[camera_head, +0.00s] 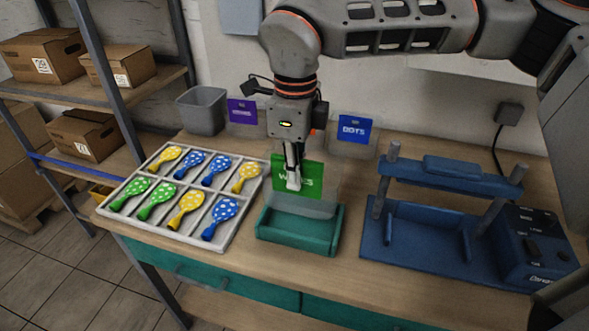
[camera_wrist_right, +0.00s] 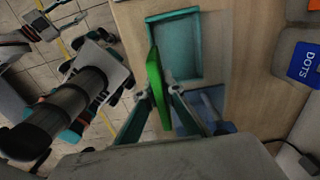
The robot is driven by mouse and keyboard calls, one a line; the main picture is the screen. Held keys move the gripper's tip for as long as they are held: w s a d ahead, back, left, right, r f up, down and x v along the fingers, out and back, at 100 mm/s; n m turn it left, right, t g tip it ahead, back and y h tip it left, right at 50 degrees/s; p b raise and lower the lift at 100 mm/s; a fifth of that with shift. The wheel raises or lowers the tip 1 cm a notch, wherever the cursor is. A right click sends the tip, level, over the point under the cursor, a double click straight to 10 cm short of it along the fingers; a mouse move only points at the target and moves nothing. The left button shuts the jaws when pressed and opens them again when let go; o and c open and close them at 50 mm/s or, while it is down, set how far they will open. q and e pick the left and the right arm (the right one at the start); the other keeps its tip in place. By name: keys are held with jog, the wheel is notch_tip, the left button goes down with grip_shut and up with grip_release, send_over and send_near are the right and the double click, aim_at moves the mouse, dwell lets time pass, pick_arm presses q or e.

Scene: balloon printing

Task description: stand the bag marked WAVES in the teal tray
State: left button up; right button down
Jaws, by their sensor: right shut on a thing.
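The WAVES bag is clear with a green label (camera_head: 309,176). In the head view it hangs upright over the back of the teal tray (camera_head: 298,244), its lower clear part overlapping the tray opening. I cannot tell if it touches the tray floor. My right gripper (camera_head: 293,183) points down and is shut on the bag's label part, covering some letters. In the wrist view the green label (camera_wrist_right: 156,85) is seen nearly edge-on between the fingers, beside the tray (camera_wrist_right: 178,47).
A white divided tray (camera_head: 235,233) of patterned balloons lies left of the teal tray. A blue press (camera_head: 424,250) stands right. The DOTS bag (camera_head: 353,130), a purple-labelled bag (camera_head: 242,111) and a grey bin (camera_head: 202,110) stand behind.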

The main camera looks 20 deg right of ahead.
aim_at(295, 193)
jog(key=shift+w+f+b, duration=0.1)
jog(key=shift+f+b, duration=1.35)
jog(key=shift+f, duration=0.9)
jog(key=shift+f+b, duration=1.25)
jog(key=shift+f, duration=1)
jog(key=c, duration=2.1)
grip_release()
